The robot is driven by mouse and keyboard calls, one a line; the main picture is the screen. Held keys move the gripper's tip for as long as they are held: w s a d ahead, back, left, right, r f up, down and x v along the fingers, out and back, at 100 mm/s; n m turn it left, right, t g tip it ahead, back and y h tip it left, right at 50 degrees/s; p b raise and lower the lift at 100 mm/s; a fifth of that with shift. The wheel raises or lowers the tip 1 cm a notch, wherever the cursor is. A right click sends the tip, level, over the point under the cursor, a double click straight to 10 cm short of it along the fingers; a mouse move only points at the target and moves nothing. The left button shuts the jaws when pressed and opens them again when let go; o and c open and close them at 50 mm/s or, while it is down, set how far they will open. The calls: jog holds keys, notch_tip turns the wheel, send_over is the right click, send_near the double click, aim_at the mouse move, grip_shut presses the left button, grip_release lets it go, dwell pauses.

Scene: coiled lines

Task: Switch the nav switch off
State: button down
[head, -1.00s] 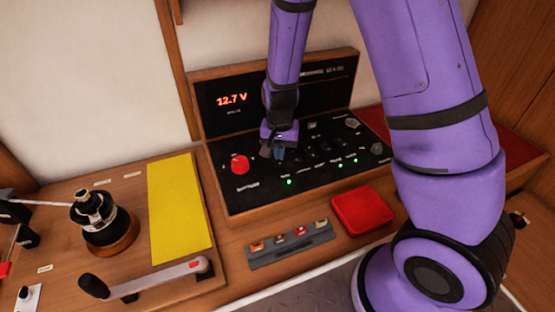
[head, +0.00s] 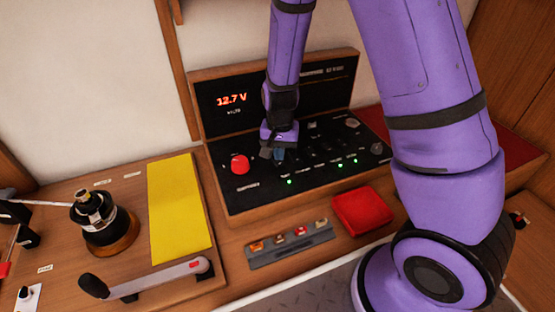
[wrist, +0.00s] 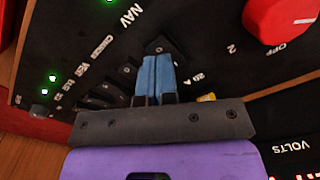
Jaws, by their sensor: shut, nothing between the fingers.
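The black switch panel (head: 235,200) is in the middle of the head view, below the 12.7 V display. In the wrist view the NAV label (wrist: 130,15) is at the top, with a lit green light (wrist: 110,2) beyond it. The dark nav switch (wrist: 160,46) is just past my fingertips and partly hidden by them. My gripper (wrist: 155,75) is shut and empty, its blue fingertips together at the switch; I cannot tell whether they touch it. In the head view my gripper (head: 279,154) covers that switch.
A red knob (head: 240,164) is left of my gripper. Several other switches (wrist: 115,88) are in the same row, some with lit green lights (wrist: 52,78).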

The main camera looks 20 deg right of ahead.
jog(key=shift+f, duration=1.15)
dwell(0.6)
jog(key=shift+r, duration=3.55)
jog(key=shift+r, duration=0.15)
jog(key=s+d+r+n+t+y, duration=0.1)
jog(key=s+r+n, duration=0.15)
jog(key=r, duration=0.75)
jog(key=s+d+r+n+t, duration=0.1)
jog(key=s+d+r+t, duration=0.1)
jog(key=s+r, duration=0.7)
jog(key=s+d+r+n+t+h, duration=0.1)
jog(key=s+d+r, duration=0.3)
jog(key=s+r, duration=0.5)
jog(key=s+n+t, duration=0.1)
jog(key=s, duration=0.1)
jog(key=shift+s, duration=0.3)
